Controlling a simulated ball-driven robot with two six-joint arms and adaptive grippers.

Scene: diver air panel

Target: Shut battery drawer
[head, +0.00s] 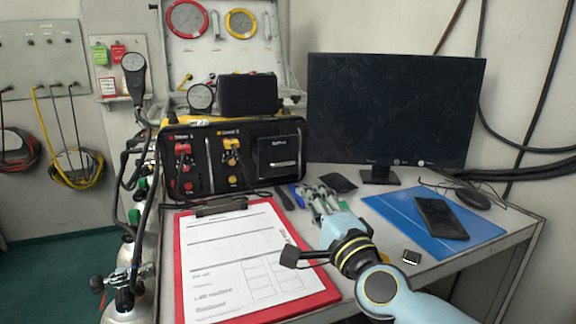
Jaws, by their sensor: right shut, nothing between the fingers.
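The black air panel (217,183) with yellow edging stands at the back of the desk. What looks like the battery drawer (279,146) is the dark square front at its right end, with a silver bar handle (284,163). The front looks about flush with the panel, but I cannot tell from this angle whether it is fully shut. My right gripper (312,190) is shut and empty, in front of and below the drawer front, with a gap visible between them. My left gripper is not in view.
A red clipboard (330,296) with white sheets lies at the front left of the desk. A monitor (393,110) stands right of the panel. A blue mat (400,217) holds a dark phone-like device (440,218). Pens (296,196) lie near my gripper. Gas cylinders and hoses (140,215) stand at left.

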